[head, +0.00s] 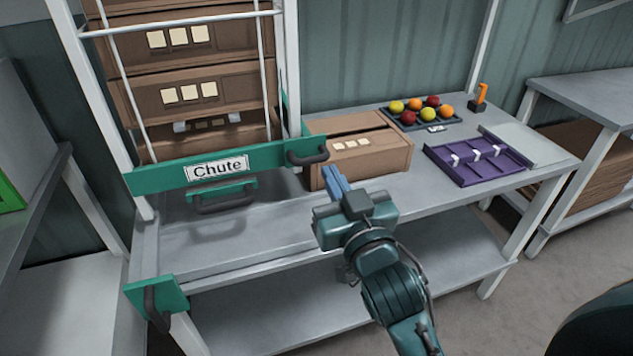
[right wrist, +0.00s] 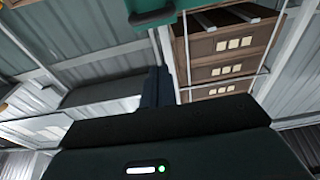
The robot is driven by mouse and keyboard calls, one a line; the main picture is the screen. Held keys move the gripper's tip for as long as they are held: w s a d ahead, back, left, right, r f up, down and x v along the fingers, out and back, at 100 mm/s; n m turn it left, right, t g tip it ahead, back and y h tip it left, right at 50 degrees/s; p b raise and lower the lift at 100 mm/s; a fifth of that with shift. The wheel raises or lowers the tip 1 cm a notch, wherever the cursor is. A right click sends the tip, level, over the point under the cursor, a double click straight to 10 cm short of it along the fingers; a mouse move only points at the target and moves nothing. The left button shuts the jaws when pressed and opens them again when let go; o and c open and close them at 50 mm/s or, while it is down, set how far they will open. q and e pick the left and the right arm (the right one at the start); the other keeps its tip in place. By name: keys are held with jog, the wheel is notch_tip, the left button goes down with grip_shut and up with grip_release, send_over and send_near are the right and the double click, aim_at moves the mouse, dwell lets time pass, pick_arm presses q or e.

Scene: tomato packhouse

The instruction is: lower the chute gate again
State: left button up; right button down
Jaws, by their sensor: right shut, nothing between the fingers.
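The chute's green board (head: 150,181) with the white "Chute" label (head: 217,168) crosses the front of the chute frame, with a dark handle (head: 308,156) at its right end. A smaller green plate with a dark handle (head: 225,203) shows just below the board, above the grey bench; I cannot tell how it joins the board. My right gripper (head: 335,180) has its blue fingers together and empty, right of the board and in front of a carton, apart from the handles. In the right wrist view a green part (right wrist: 130,5) with a dark handle (right wrist: 152,17) shows at the top. My left gripper is out of view.
Brown cartons (head: 200,65) are stacked in the chute; another carton (head: 375,155) stands on the bench (head: 245,240). A green plate with a handle (head: 170,292) is at the bench's front left.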

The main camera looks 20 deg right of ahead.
jog(key=p, duration=0.2)
send_near(306, 139)
jog(key=w+r, duration=0.5)
jog(key=f, duration=0.3)
jog(key=f+b, duration=0.1)
jog(key=shift+s+f, duration=0.2)
jog(key=shift+s, duration=0.2)
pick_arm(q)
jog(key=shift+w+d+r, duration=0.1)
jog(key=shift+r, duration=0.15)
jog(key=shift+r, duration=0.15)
pick_arm(e)
jog(key=shift+f, duration=0.1)
